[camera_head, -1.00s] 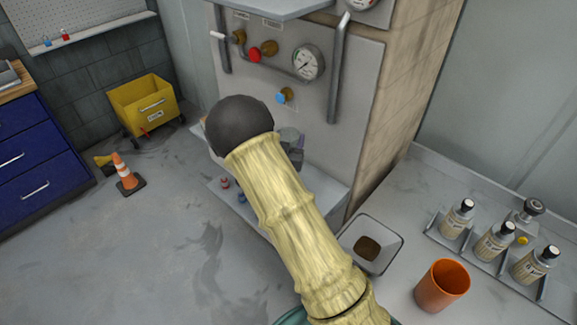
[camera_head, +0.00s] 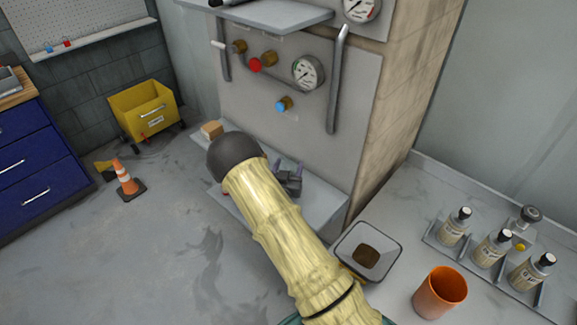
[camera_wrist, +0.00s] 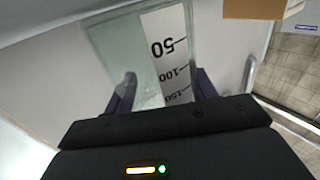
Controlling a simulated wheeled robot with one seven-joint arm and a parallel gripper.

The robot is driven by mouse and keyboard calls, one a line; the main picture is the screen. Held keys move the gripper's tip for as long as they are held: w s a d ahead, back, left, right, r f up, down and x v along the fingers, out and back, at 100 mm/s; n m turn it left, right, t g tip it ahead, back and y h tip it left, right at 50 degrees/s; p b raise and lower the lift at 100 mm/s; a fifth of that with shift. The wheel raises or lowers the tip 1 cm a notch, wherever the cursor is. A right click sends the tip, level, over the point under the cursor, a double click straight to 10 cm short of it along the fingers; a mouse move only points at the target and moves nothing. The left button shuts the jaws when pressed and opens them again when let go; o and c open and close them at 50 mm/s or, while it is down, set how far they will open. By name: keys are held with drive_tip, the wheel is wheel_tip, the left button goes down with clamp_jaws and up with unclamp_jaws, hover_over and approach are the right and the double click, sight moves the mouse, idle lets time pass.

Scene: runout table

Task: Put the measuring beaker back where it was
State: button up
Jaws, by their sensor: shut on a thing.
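The measuring beaker (camera_wrist: 120,50) is clear, with a white scale strip reading 50, 100 and 150 that appears upside down in the wrist view. My gripper (camera_wrist: 165,88) is shut on it, one dark finger on either side. In the head view my gripper (camera_head: 289,180) shows partly behind my arm, over the low ledge (camera_head: 322,205) of the panel. I cannot make out the beaker in the head view. Whether its base touches the ledge cannot be told.
A tan block (camera_head: 212,130) is at the ledge's far left end. The panel has a gauge (camera_head: 308,72), valves and pipes, under an upper shelf (camera_head: 270,14). At right, the counter holds a square dish (camera_head: 345,250), an orange cup (camera_head: 440,292) and several bottles.

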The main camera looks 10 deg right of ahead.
drive_tip(key=shift+f, duration=0.3)
drive_tip(key=o, duration=1)
drive_tip(key=shift+r, duration=0.1)
drive_tip(key=shift+w, duration=0.1)
drive_tip(key=shift+d+r, duration=0.15)
drive_tip(key=b+v, duration=0.4)
drive_tip(key=v, duration=0.8)
